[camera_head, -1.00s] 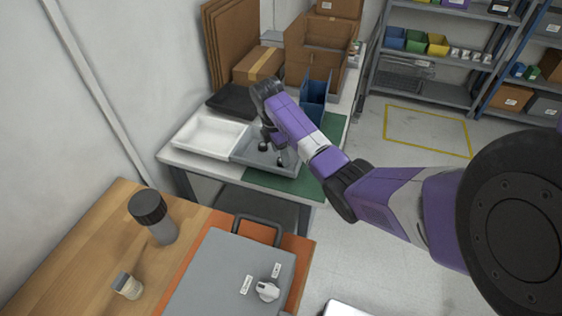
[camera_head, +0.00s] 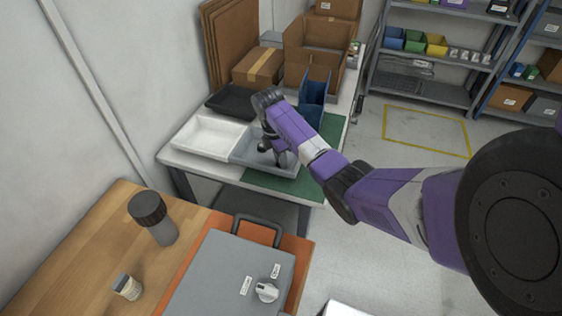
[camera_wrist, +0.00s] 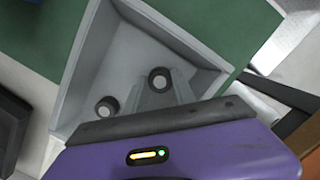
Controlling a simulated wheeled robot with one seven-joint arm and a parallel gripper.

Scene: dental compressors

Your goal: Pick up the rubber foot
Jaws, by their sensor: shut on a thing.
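My gripper (camera_wrist: 158,88) points down into a grey tray (camera_wrist: 88,62) and is shut on a small black rubber foot (camera_wrist: 160,79) with a pale round centre. A second, similar rubber foot (camera_wrist: 107,106) lies in the tray to the left in the wrist view, apart from the fingers. In the head view my gripper (camera_head: 281,160) is low in the grey tray (camera_head: 246,150) on the far bench. The held foot is hidden there or too small to tell. I cannot tell whether it still touches the tray floor.
A white tray (camera_head: 205,137) adjoins the grey tray on the left, with a black tray (camera_head: 232,101) behind. A blue bin (camera_head: 314,92) and cardboard boxes (camera_head: 258,68) stand close behind. The green mat (camera_head: 300,186) is bare in front.

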